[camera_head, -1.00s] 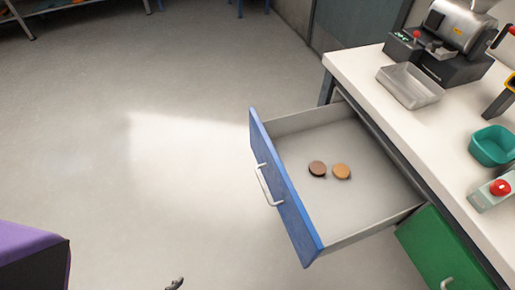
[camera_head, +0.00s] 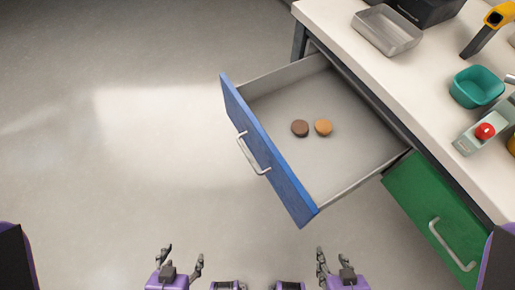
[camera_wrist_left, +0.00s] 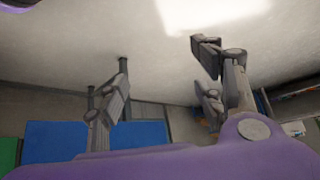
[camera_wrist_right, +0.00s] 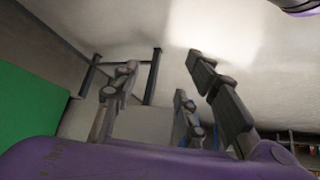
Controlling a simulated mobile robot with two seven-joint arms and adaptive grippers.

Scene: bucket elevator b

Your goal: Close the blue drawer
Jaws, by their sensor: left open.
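The blue drawer (camera_head: 268,155) is pulled well out of the workbench, with its silver handle (camera_head: 252,153) on the front facing left. A dark brown round piece (camera_head: 300,128) and an orange-brown round piece (camera_head: 323,127) lie inside on the drawer floor. My left gripper (camera_head: 181,263) is open and empty at the bottom of the head view, below and left of the drawer front. My right gripper (camera_head: 334,266) is open and empty, below the drawer's near corner. Neither touches the drawer. Blue panels (camera_wrist_left: 70,142) show in the left wrist view; I cannot tell whether they are this drawer.
A green drawer (camera_head: 435,215) sits shut beside the blue one. The white benchtop (camera_head: 425,85) carries a metal tray (camera_head: 387,30), a teal bin (camera_head: 477,87), a red-button box (camera_head: 485,132) and a yellow-black tool (camera_head: 488,30). Floor left of the drawer is clear.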

